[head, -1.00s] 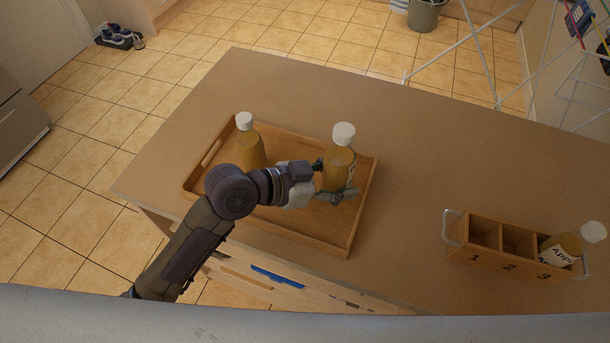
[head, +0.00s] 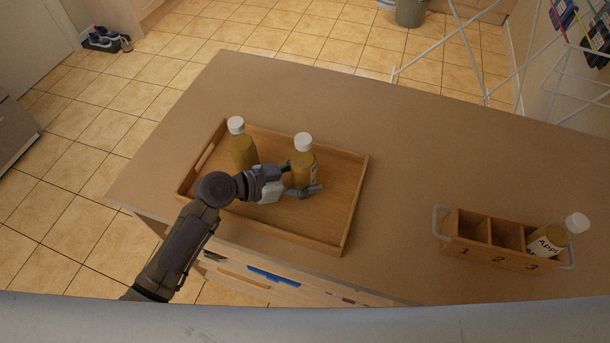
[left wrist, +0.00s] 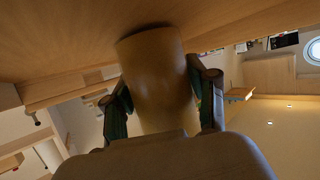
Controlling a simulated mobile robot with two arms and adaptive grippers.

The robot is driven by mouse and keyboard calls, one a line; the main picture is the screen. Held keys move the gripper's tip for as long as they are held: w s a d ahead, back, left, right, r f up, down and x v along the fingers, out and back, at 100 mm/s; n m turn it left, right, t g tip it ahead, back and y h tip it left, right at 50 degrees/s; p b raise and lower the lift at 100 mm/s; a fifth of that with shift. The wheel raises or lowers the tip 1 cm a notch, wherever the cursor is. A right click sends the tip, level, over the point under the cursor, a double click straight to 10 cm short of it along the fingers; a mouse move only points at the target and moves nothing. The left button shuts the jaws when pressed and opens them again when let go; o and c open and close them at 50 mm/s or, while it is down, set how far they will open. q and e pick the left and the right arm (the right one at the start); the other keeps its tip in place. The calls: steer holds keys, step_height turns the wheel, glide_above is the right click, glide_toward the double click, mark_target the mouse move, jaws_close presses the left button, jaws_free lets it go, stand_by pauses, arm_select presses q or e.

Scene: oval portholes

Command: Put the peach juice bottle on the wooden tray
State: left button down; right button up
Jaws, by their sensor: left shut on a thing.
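My left gripper (head: 303,190) is shut on a juice bottle (head: 303,165) with a white cap and yellow-orange contents. The bottle is upright over the middle of the wooden tray (head: 345,225); its label is mostly hidden, so I cannot read the flavour. In the left wrist view the held bottle (left wrist: 160,75) stands between both fingers, its base close to a wooden surface. I cannot tell whether it touches. Another similar bottle (head: 243,150) stands on the tray's left part, just left of the held one. My right gripper is not in view.
A wooden caddy (head: 470,252) with numbered compartments stands at the right of the table (head: 400,190). A bottle labelled "Appl" (head: 545,240) leans in compartment 3; the other two look empty. The tray's right part is bare. A drying rack stands behind the table.

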arm_select(q)
steer(key=shift+c, duration=1.6)
jaws_free()
steer(key=shift+a+r, duration=0.1)
steer(key=b+v, duration=0.3)
steer(key=v, duration=0.7)
steer(key=shift+s+a, duration=0.25)
steer(key=shift+a, duration=0.05)
steer(key=shift+s+a+r, duration=0.2)
steer(key=shift+a+r, duration=0.15)
steer(key=shift+a, duration=0.1)
steer(key=shift+a, duration=0.1)
